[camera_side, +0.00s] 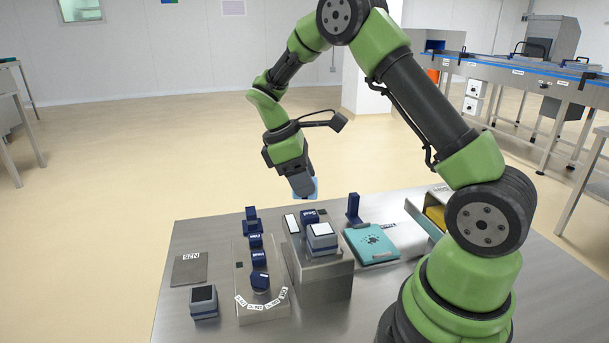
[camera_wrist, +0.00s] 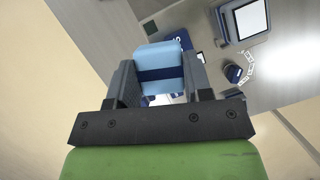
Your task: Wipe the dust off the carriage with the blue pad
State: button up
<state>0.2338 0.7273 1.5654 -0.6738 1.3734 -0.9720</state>
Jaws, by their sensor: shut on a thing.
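My gripper (camera_side: 303,186) is raised in the air above the back of the steel table. It is shut on the light blue pad (camera_wrist: 163,54), which has a dark blue band and sits between both fingers (camera_wrist: 160,80). Part of the pad (camera_side: 313,187) also shows behind the fingers in the side view. A teal slab (camera_side: 366,250) with dark specks on top lies right of the table's middle; it may be the carriage, but I cannot tell for certain. The pad is well above it and apart from it.
A steel block (camera_side: 320,275) carries a grey-blue unit with a white top (camera_side: 321,237). Left of it is a plate with several dark blue parts and labels (camera_side: 262,310). A grey box (camera_side: 203,302) and flat plate (camera_side: 189,269) lie further left. An upright blue bracket (camera_side: 353,208) stands behind the slab.

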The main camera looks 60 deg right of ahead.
aim_at(382, 246)
jog(key=m, duration=0.1)
jog(key=s+m, duration=0.1)
jog(key=s+y, duration=0.1)
jog(key=shift+a+r+m+g, duration=0.3)
jog(key=shift+m, duration=0.1)
jog(key=shift+s+d+f, duration=0.15)
jog(key=shift+s+d, duration=0.4)
jog(key=shift+s, duration=0.05)
jog(key=s+d+f+n+t+h, duration=0.1)
jog(key=s+d+f+n+h, duration=0.1)
jog(key=s+d+f+n, duration=0.45)
jog(key=shift+m, duration=0.25)
jog(key=shift+d+x, duration=0.25)
jog(key=shift+x, duration=1.25)
jog(key=shift+d+x, duration=0.25)
jog(key=shift+x, duration=1.25)
jog(key=shift+s+a+f, duration=0.2)
jog(key=shift+a+f, duration=0.15)
jog(key=shift+f, duration=0.05)
jog(key=shift+c, duration=0.2)
jog(key=shift+s+a+f, duration=0.1)
jog(key=shift+s+a, duration=0.95)
jog(key=shift+w+d, duration=1.45)
notch_tip(382, 246, up, 8)
